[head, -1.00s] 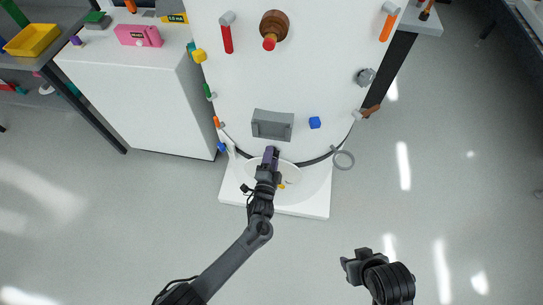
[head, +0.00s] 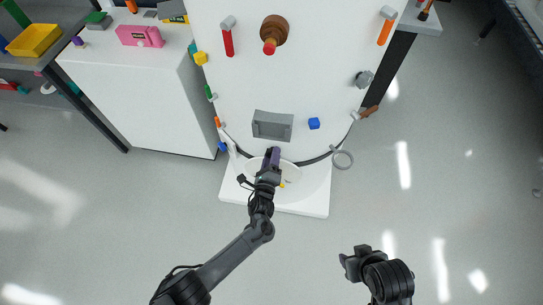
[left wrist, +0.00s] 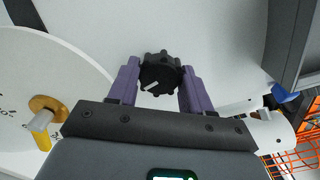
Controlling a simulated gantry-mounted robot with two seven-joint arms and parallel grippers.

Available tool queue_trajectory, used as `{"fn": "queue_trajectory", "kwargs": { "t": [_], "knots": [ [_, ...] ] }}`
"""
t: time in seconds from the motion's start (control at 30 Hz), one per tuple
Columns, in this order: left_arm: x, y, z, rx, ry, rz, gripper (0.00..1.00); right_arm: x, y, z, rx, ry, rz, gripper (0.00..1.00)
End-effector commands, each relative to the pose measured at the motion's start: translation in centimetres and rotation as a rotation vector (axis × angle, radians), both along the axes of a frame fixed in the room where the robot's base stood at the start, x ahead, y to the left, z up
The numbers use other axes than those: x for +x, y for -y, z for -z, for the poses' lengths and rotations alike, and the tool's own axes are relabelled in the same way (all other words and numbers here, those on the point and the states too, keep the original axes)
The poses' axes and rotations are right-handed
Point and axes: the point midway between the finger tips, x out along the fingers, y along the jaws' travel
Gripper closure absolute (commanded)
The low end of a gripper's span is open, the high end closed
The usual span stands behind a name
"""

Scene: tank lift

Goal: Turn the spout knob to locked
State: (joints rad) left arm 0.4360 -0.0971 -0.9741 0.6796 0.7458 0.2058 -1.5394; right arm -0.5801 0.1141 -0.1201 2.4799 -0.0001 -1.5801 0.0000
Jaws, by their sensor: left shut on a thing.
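The spout knob (left wrist: 160,76) is a black, lobed knob with a white pointer line, seen between my left fingers in the left wrist view. Its pointer slants toward the lower left. My left gripper (left wrist: 160,68) has purple fingers, one on each side of the knob, and is shut on it. In the head view my left gripper (head: 271,157) is at the lower front of the white tank (head: 300,85), and it hides the knob there. My right gripper (head: 350,262) hangs over the floor at the lower right, away from the tank; its jaw opening is unclear.
A white round dial plate (left wrist: 50,85) with a brass hub and yellow handle is left of the knob. The floor is open.

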Motion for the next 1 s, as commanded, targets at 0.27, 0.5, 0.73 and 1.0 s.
{"fn": "queue_trajectory", "kwargs": {
  "t": [0.27,0.5,0.73,1.0],
  "knots": [
    [0.05,0.05,-0.13,0.137,0.026,0.0,0.81,-0.01,0.1,-0.24,-0.004,0.001,-0.003,0.55],
    [0.02,0.03,-0.08,0.186,0.034,0.0,0.81,-0.01,0.25,-0.26,-0.011,0.001,-0.007,0.55],
    [0.02,0.03,-0.06,0.192,0.035,0.0,0.81,-0.02,0.24,-0.27,-0.011,0.001,-0.007,0.55],
    [0.02,0.03,-0.06,0.191,0.035,0.0,0.39,0.0,0.13,-0.28,-0.005,0.001,-0.004,0.55]
  ]
}}
